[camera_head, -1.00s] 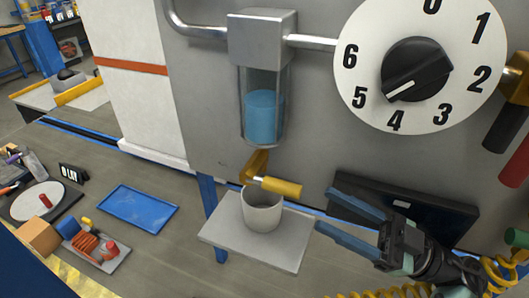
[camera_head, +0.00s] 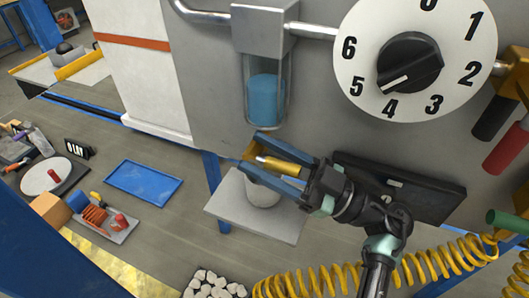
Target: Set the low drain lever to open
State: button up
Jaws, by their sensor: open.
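The low drain lever (camera_head: 262,159) is a small yellow handle under the clear tube of blue liquid (camera_head: 264,97). It points to the right, and its end lies between the two blue fingers of my gripper (camera_head: 268,158). My gripper is open around the lever; I cannot tell whether either finger touches it. Below, a pale cup (camera_head: 262,194) stands on a grey shelf (camera_head: 226,208). My fingers hide the cup's top and part of the lever.
A large white dial (camera_head: 352,81) with a black knob (camera_head: 409,62) is on the wall above my gripper. A dark panel (camera_head: 430,196) is behind my arm. A coiled yellow hose (camera_head: 300,284) runs below. A blue tray (camera_head: 144,183) lies to the left.

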jog(key=shift+c, duration=0.2)
grip_shut()
dwell(1.1)
